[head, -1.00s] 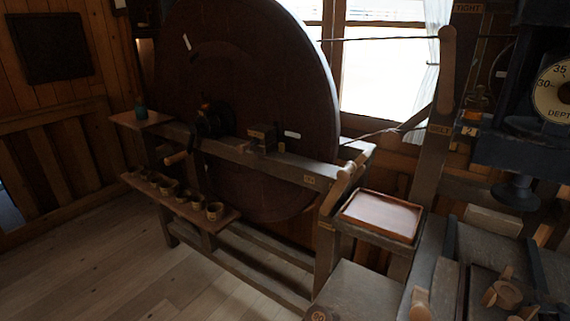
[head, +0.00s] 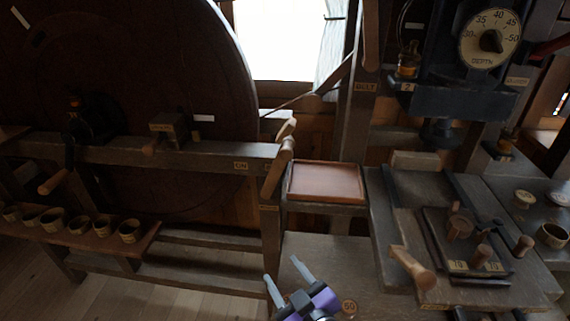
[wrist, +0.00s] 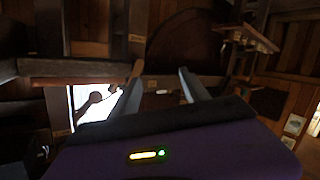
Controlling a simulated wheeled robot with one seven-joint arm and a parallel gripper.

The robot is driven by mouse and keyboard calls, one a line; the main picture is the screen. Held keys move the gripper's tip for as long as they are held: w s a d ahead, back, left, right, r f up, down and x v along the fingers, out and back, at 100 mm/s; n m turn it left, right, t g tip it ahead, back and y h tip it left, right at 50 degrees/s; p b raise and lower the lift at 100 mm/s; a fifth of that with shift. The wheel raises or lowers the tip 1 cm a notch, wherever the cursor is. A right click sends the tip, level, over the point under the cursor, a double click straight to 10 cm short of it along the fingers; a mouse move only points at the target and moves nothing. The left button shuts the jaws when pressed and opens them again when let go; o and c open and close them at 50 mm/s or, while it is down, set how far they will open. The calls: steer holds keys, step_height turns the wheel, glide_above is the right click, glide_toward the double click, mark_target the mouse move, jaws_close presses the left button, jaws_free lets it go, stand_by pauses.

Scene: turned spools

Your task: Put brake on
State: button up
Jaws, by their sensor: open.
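A large dark wheel (head: 130,75) stands at the left behind a wooden rail (head: 215,152). An ON label (head: 241,166) is on the rail's right part. A wooden lever (head: 278,168) leans at the rail's right end. I cannot tell for certain which part is the brake. My gripper (head: 286,276) is open and empty, below and in front of the lever. Its fingers also show in the wrist view (wrist: 161,82).
A shallow brown tray (head: 326,181) sits right of the lever. Several small cups (head: 80,225) stand on a low shelf at the left. A bench with a wooden-handled fixture (head: 460,225) lies at the right under a machine with a depth dial (head: 490,40). Floor shows at the lower left.

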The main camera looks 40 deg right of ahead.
steer(key=w+d+r+m+h, duration=0.4)
steer(key=w+d+r+h, duration=0.15)
steer(key=w+r, duration=0.3)
steer(key=m+g+h, duration=0.3)
steer(key=m+h, duration=0.1)
glide_toward(285, 158)
steer(key=x, duration=0.4)
steer(key=shift+w+d+r+m+y+p, duration=0.1)
steer(key=shift+d+r+m+y+p, duration=0.2)
steer(key=shift+d+p, duration=0.1)
steer(key=p+x, duration=0.1)
steer(key=x, duration=0.5)
steer(key=shift+w+d+f, duration=0.15)
steer(key=shift+w+d, duration=0.1)
steer(key=shift+d, duration=0.1)
jaws_close()
